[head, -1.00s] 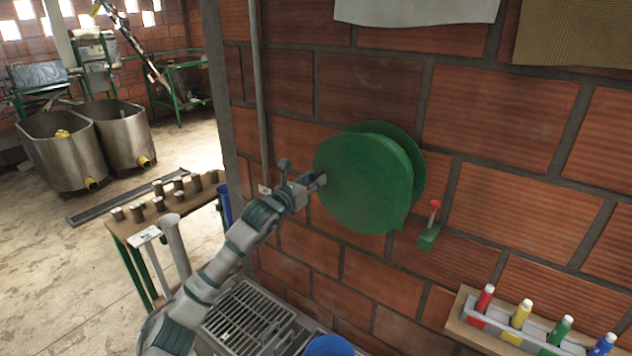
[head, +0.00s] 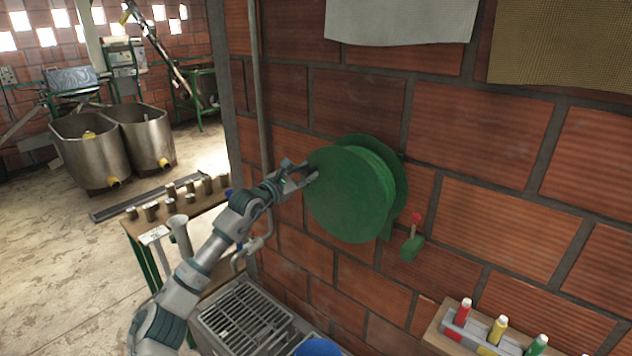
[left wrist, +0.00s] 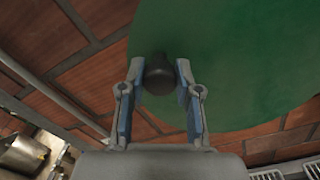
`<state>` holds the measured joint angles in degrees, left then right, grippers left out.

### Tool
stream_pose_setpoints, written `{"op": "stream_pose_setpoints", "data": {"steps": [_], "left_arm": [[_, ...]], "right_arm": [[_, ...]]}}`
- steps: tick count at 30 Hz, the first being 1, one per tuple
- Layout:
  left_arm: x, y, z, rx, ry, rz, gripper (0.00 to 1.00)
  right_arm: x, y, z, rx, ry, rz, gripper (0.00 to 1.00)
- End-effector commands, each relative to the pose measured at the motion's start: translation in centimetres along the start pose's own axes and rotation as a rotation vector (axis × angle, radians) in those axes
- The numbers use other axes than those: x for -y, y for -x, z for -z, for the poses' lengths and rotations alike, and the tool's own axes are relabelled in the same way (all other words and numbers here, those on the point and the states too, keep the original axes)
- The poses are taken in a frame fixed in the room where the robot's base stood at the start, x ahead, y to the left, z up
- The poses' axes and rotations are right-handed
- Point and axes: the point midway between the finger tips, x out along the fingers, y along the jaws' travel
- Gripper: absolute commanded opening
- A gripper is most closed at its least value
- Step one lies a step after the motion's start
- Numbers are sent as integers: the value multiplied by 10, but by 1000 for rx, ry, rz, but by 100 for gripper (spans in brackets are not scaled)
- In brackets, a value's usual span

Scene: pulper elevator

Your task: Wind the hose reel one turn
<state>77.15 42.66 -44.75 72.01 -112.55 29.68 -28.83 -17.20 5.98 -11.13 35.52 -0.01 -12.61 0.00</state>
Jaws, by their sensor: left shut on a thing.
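The green hose reel (head: 352,195) is mounted on the brick wall in the middle of the head view. Its round green face also fills the upper right of the left wrist view (left wrist: 240,70). A dark crank knob (left wrist: 159,74) sticks out from the reel face, between my fingers. My left gripper (head: 308,175) is at the left edge of the reel face. In the left wrist view its two fingers (left wrist: 160,95) are shut on the knob, one on each side. My right gripper is not in view.
A red-knobbed lever on a green box (head: 412,245) sits on the wall right of the reel. A rack of coloured bottles (head: 480,330) is at lower right. A metal grate (head: 245,318) lies below my arm. A small table with several cups (head: 180,205) stands left.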

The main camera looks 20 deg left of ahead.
Motion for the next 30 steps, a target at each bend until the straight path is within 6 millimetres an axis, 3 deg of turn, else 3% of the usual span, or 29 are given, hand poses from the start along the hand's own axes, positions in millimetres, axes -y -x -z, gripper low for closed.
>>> {"op": "stream_pose_setpoints", "data": {"steps": [1,11,21,30], "left_arm": [[9,-3,-2,0,-39,17,0],[19,-4,-38,0,-363,15,0],[39,-5,-73,7,-685,11,0],[57,-4,-88,10,-913,11,0]], "right_arm": [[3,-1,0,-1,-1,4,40],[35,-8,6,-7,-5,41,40],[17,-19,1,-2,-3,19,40],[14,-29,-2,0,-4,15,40]]}}
